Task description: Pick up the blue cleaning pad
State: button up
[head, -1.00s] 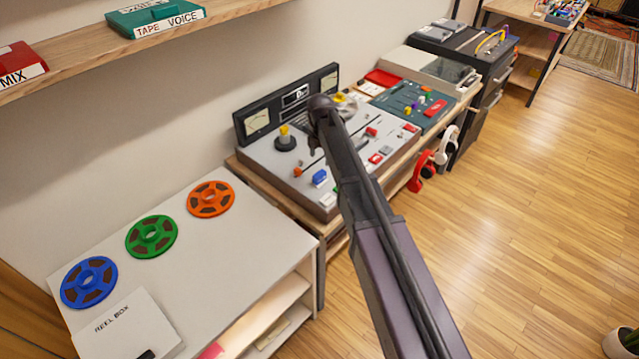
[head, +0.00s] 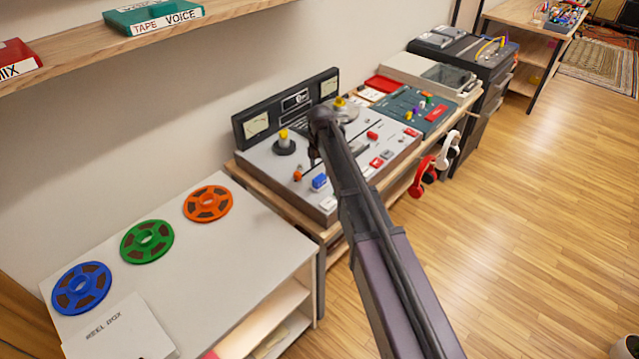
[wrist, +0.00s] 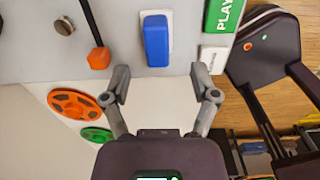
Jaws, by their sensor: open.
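The blue cleaning pad (head: 319,182) sits on a pale patch at the front left of the grey tape machine's top (head: 265,171). In the wrist view the blue pad (wrist: 156,40) stands beyond and between my fingertips, beside the green PLAY label. My gripper (wrist: 160,82) is open and empty, with its two fingers apart and the pad not between them. In the head view my gripper (head: 314,156) hangs just above and behind the pad, and its fingers are small and partly hidden by my arm.
An orange-tipped lever (wrist: 97,58) stands left of the pad. A green PLAY button (wrist: 223,15) and a white button (wrist: 214,58) lie to its right. Blue, green and orange reels (head: 208,202) lie on the white shelf unit at left. Headphones (head: 424,175) hang at the machine table's front.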

aim_at(319, 177)
jog(key=shift+w+a+f+b, duration=0.15)
jog(key=shift+f+b, duration=2.35)
jog(key=shift+f, duration=0.1)
grip_shut()
